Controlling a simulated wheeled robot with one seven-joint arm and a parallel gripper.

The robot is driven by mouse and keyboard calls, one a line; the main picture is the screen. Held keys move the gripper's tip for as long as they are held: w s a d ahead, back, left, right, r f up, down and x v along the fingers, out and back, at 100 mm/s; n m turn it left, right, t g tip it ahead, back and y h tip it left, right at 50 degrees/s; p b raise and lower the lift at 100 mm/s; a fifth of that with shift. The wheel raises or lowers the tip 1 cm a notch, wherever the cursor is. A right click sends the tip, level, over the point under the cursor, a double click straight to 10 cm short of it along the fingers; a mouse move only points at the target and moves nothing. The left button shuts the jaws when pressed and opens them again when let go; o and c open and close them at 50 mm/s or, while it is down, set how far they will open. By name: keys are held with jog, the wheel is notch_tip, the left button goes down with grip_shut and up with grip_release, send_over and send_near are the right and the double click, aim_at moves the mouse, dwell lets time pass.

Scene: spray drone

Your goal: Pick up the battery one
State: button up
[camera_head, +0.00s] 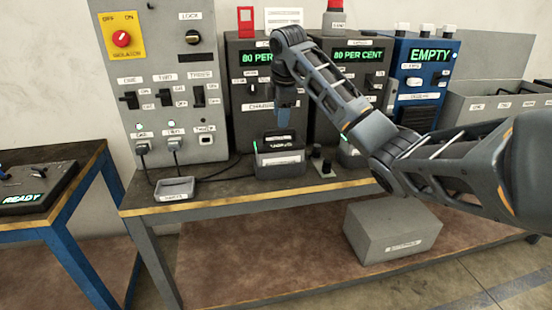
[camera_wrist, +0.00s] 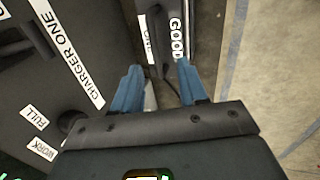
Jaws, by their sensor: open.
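Below charger one (camera_head: 247,105), whose screen reads 80 per cent, a dark block that looks like battery one (camera_head: 279,143) sits upright in a grey holder (camera_head: 280,166) on the bench. My gripper (camera_head: 284,122) points down just above it. In the wrist view my gripper (camera_wrist: 160,85) is open, with its blue fingers apart. A dark part with white labels, one reading "GOOD" (camera_wrist: 175,38), shows beyond and between the fingertips. I cannot tell whether the fingers touch the block. The gripper body hides the near part.
Charger two (camera_head: 358,60), a blue unit reading "EMPTY" (camera_head: 430,56) and grey bins (camera_head: 490,105) line the bench. A small tray (camera_head: 175,188) lies left, with cables behind it. A small switch box (camera_head: 322,165) stands close right of the holder. My arm crosses the right side.

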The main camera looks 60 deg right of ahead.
aim_at(280, 131)
jog(key=shift+d+p+x, duration=0.15)
jog(key=shift+x, duration=1.35)
jog(key=shift+d+p+x, duration=0.15)
jog(key=shift+x, duration=1.3)
jog(key=shift+w, duration=0.1)
grip_shut()
jog(key=shift+r, duration=0.25)
